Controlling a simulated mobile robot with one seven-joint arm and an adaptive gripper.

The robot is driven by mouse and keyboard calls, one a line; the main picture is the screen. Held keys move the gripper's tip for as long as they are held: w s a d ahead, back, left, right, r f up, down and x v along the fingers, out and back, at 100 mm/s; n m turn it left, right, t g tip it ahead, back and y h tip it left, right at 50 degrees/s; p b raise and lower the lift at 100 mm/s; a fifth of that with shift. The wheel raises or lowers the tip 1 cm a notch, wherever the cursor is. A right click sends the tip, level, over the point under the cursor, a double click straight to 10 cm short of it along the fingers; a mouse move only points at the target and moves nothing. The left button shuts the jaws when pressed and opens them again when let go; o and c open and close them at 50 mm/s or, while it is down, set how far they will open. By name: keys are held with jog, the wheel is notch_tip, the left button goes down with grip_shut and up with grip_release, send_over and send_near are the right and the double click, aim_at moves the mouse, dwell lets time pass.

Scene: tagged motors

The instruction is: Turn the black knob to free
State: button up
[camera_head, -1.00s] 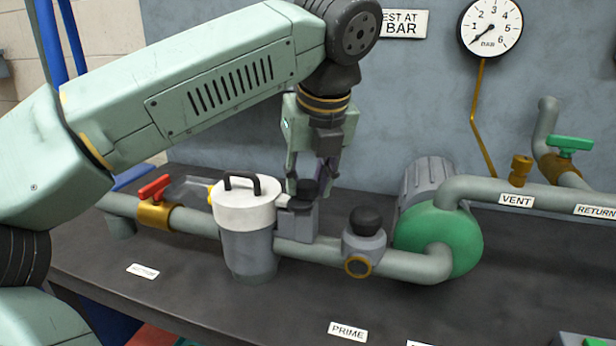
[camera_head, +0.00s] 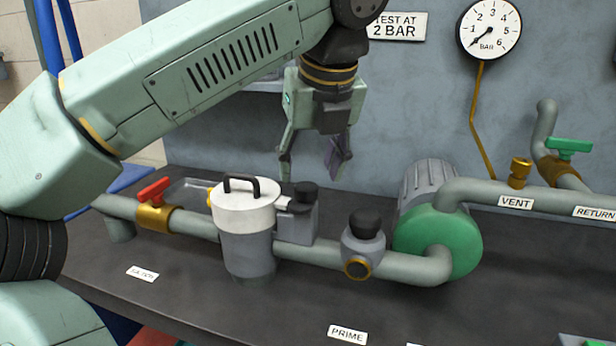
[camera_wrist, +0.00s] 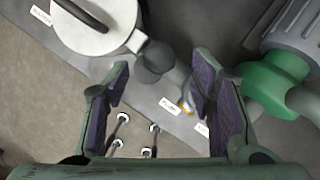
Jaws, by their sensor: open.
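A black knob (camera_head: 306,192) sits on a grey block (camera_head: 299,224) just right of the white-lidded canister. A second black knob (camera_head: 366,222) tops a grey fitting with a brass ring on the pipe. I cannot tell which one the task means. My gripper (camera_head: 311,172) is open and empty above the first knob, fingers pointing down and apart from it. In the wrist view, a dark rounded knob (camera_wrist: 158,55) lies between and beyond the open fingers (camera_wrist: 163,75). No pointer or marking on either knob can be read.
The white-lidded canister (camera_head: 246,197) with its black handle stands close left. A red-handled valve (camera_head: 154,189) is farther left; the green pump (camera_head: 438,240) is right. A gauge (camera_head: 489,29) hangs on the wall. The bench front by the PRIME label (camera_head: 347,333) is clear.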

jog(key=v, duration=0.3)
jog(key=shift+s+r, duration=0.1)
jog(key=shift+r, duration=0.15)
